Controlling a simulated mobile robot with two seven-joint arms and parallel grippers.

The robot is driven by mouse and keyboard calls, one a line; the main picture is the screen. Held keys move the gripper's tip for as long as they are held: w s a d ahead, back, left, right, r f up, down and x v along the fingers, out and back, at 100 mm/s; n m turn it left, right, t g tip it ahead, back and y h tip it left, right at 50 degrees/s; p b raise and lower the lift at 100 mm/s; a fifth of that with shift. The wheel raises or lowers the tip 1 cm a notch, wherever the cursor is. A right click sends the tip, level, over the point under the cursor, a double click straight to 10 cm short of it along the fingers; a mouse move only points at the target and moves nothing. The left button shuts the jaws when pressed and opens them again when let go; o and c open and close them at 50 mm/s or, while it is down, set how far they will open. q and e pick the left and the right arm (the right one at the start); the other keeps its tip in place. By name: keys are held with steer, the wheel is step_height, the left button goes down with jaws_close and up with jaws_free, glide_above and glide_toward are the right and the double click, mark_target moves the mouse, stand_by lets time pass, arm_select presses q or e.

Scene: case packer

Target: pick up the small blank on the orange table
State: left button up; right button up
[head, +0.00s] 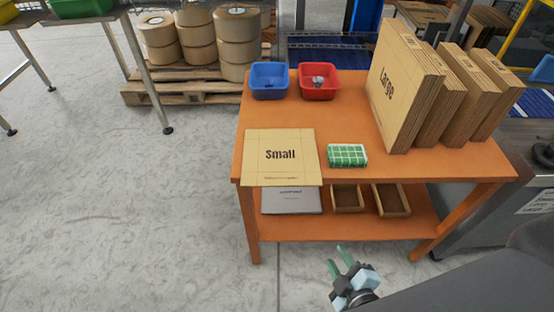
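The small blank (280,171) is a flat tan cardboard sheet printed "Small". It lies at the left front corner of the orange table (345,118), and its front edge reaches past the table's front edge. My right gripper (342,258) is at the bottom of the head view, in front of the table and apart from the blank, to its lower right. Its two greenish fingers are spread, with nothing seen between them. My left gripper is not in view.
A green and white box (347,156) lies right of the blank. Blue (269,93) and red (319,95) bins stand behind. Large cardboard stacks (398,95) stand at the right. The lower shelf (350,228) holds a grey item (291,201) and trays.

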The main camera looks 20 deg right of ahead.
steer(key=w+r+n+t+b, duration=0.1)
steer(key=w+n, duration=0.1)
steer(key=w, duration=0.2)
steer(key=w+r+n+t+b, duration=0.1)
steer(key=w+r+n+t, duration=0.1)
steer(key=w, duration=0.3)
steer(key=w+a+r+n+t+b, duration=0.1)
steer(key=w+r+n+b, duration=0.1)
steer(key=w+n, duration=0.1)
steer(key=shift+w+a+r+t, duration=0.1)
steer(key=shift+w+r+t, duration=0.05)
steer(key=shift+w, duration=0.3)
steer(key=shift+w+r+t, duration=0.1)
steer(key=shift+w+t, duration=0.05)
steer(key=shift+w, duration=0.4)
steer(key=w, duration=0.1)
steer(key=w+p, duration=0.1)
steer(key=w, duration=0.3)
steer(key=shift+a+f, duration=0.1)
steer(key=shift+a, duration=0.2)
jaws_close()
